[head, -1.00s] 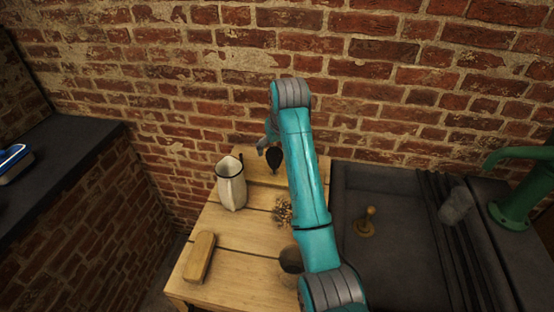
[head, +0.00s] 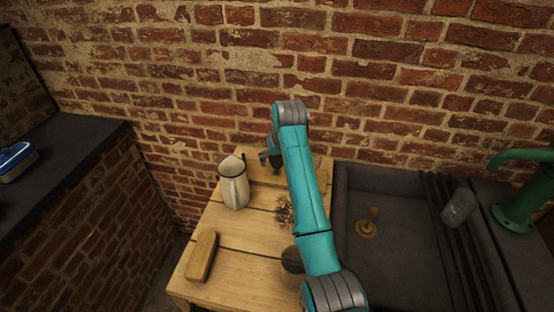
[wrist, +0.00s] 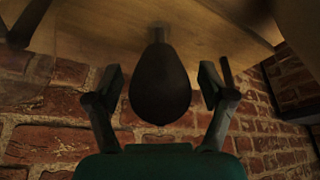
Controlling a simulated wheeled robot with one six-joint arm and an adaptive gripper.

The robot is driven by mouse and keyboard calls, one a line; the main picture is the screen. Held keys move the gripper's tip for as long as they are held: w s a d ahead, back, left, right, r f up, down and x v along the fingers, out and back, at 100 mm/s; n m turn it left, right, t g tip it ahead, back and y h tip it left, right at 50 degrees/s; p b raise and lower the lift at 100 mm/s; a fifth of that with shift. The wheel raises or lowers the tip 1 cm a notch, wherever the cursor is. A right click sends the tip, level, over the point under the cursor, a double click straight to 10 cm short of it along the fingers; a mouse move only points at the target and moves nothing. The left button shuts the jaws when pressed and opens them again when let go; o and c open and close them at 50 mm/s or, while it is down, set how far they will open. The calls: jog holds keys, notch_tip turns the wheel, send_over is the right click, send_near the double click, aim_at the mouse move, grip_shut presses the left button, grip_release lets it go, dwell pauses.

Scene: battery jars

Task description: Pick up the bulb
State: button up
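The bulb (wrist: 160,88) is a dark, pear-shaped thing with a narrow neck, in the middle of the wrist view. My gripper (wrist: 158,80) is open, with one finger on each side of the bulb and a small gap showing on both sides. In the head view, a dark shape that seems to be the bulb (head: 277,166) shows at the back of the wooden table, partly hidden by my gripper and arm. Whether the bulb touches the tabletop is hard to tell in the dim wrist view.
The wooden table (head: 237,233) also bears a white jug (head: 233,186), a wooden block (head: 201,256), a brown clump (head: 284,212) and a dark round pot (head: 291,260). A brick wall (head: 190,110) stands close behind. A dark sink (head: 395,265) lies to the right.

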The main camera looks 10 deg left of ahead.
jog(key=c, duration=0.7)
jog(key=shift+r, duration=0.1)
notch_tip(320, 180, up, 10)
jog(key=shift+f, duration=0.1)
